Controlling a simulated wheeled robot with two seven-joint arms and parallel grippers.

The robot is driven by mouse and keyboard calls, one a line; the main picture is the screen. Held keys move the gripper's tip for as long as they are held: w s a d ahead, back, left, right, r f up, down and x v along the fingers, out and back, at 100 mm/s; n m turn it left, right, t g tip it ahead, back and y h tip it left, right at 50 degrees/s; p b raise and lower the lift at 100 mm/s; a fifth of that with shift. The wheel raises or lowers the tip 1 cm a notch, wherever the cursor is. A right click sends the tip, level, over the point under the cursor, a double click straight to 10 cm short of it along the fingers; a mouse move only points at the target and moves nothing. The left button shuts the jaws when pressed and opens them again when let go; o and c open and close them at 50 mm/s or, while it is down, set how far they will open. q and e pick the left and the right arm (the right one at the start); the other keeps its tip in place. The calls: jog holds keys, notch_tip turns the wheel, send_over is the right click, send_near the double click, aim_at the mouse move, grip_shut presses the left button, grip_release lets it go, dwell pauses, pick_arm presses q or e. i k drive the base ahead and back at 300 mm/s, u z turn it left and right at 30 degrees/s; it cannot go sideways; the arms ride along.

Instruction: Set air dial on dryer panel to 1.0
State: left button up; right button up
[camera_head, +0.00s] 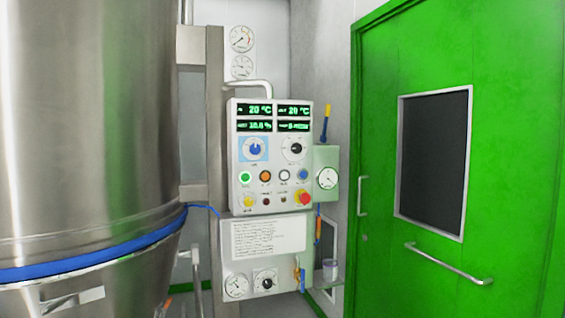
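The dryer panel (270,180) is a pale box with green digital readouts at its top, mounted beside the steel vessel. A blue dial (255,149) on a light blue square sits at its left, under the readouts. A black dial (294,149) on a white scale sits to its right. The labels are too small to read, so I cannot tell for certain which one is the air dial or its exact setting. Neither of my grippers shows in the head view.
A large steel vessel (85,130) with a blue band fills the left. A green door (380,150) with a dark window and handles stands at the right. Below the dials are several coloured buttons and a red emergency knob (304,198). A small gauge box (327,178) adjoins the panel.

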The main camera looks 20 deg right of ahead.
aim_at(254, 148)
jog(key=k, duration=0.55)
jog(key=u, duration=0.65)
jog(key=i, duration=1.3)
jog(key=u, duration=0.05)
